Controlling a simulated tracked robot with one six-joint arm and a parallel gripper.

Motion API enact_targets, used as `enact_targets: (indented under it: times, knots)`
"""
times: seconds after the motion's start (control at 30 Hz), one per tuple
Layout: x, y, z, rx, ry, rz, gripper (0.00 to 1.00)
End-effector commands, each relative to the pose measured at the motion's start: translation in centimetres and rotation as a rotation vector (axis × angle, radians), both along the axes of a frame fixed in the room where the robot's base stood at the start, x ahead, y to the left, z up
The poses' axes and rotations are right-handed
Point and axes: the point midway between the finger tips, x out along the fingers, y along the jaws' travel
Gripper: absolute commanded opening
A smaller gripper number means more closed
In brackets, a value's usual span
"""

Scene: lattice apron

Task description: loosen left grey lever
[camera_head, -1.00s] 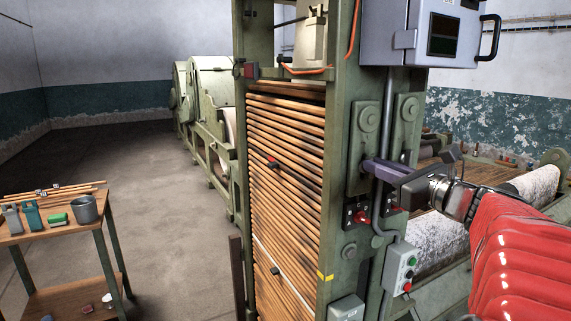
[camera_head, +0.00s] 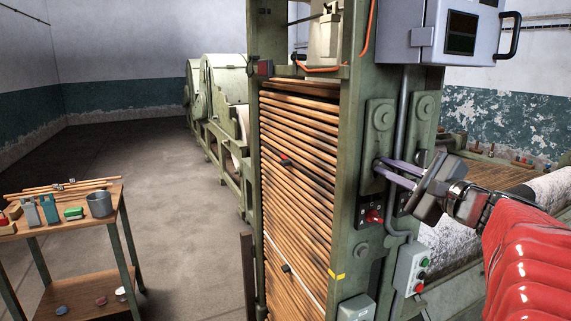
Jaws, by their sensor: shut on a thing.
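The left grey lever (camera_head: 379,166) is on the left green bearing plate of the upright machine frame. Little of it shows, because my gripper covers it. My gripper (camera_head: 386,171) reaches in from the right, with its slim purple-grey fingers pointing left at the plate. It is shut on the lever, though the contact itself is small and hard to make out. The gripper's dark body is tilted, and my red-sleeved arm trails to the lower right.
A red knob (camera_head: 373,216) sits just below the fingers, beside a grey conduit (camera_head: 402,115). A button box (camera_head: 412,268) is lower right, and a grey cabinet (camera_head: 440,38) hangs above. Stacked wooden rods (camera_head: 300,190) fill the frame. A work table (camera_head: 75,222) stands left; the floor between is open.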

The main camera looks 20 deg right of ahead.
Motion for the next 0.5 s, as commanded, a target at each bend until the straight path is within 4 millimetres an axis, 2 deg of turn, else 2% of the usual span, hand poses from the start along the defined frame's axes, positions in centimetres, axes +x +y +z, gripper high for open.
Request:
enact_targets:
  times: [0.5]
  knots:
    - [0.04,0.3,-0.22,-0.072,0.0,0.007,0.0]
